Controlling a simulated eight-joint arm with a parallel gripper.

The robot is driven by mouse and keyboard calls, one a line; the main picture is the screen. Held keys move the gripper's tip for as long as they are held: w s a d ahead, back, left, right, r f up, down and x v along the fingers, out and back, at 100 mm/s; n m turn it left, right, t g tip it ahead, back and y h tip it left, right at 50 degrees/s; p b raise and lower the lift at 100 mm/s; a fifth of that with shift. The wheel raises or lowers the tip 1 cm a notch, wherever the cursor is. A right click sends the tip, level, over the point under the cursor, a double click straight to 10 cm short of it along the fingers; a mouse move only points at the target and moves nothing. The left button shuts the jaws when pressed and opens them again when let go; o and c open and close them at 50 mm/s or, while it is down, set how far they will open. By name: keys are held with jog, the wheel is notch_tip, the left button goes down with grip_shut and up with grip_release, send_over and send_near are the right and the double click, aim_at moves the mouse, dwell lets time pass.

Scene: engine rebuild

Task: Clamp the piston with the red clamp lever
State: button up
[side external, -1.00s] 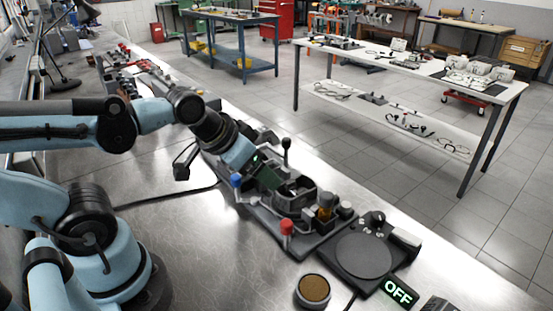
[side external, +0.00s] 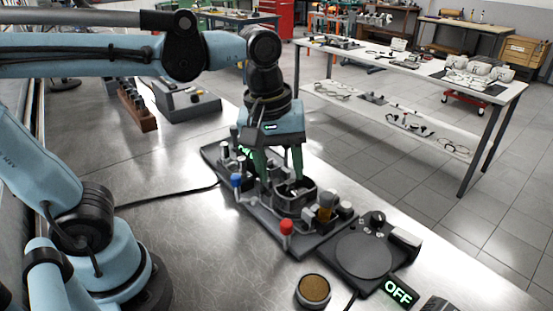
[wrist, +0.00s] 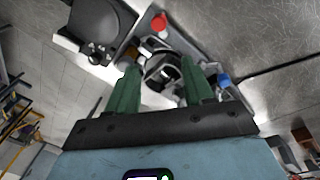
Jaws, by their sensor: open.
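The red clamp lever (side external: 287,228) stands upright at the front edge of the dark fixture (side external: 262,221); its red knob also shows at the top of the wrist view (wrist: 159,22). A round dark holder (side external: 294,198) sits in the middle of the fixture with a pale metal part inside, which may be the piston (wrist: 163,75). My gripper (side external: 278,181) points down above this holder, its green fingers apart on either side of the part. In the wrist view the fingers (wrist: 163,78) are spread, and nothing clearly shows held between them.
A blue-knobbed lever (side external: 236,181) stands on the fixture's left. A brass-coloured part (side external: 326,205) stands right of the holder.

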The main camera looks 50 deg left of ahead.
aim_at(287, 222)
jog(key=shift+s+d+f+n+g, duration=0.1)
jog(key=shift+d+f+n+g, duration=0.4)
jog(key=shift+f, duration=1.25)
jog(key=shift+w+d+f+n+g, duration=0.1)
jog(key=shift+d+f+n, duration=0.4)
jog(key=shift+f, duration=1.25)
jog(key=shift+s+d+f+n+g, duration=0.1)
jog(key=shift+d+f+n+g, duration=0.15)
jog(key=shift+f+n, duration=1.05)
jog(key=shift+f+m, duration=0.45)
jog(key=shift+m, duration=0.05)
jog(key=shift+c, duration=0.3)
grip_shut()
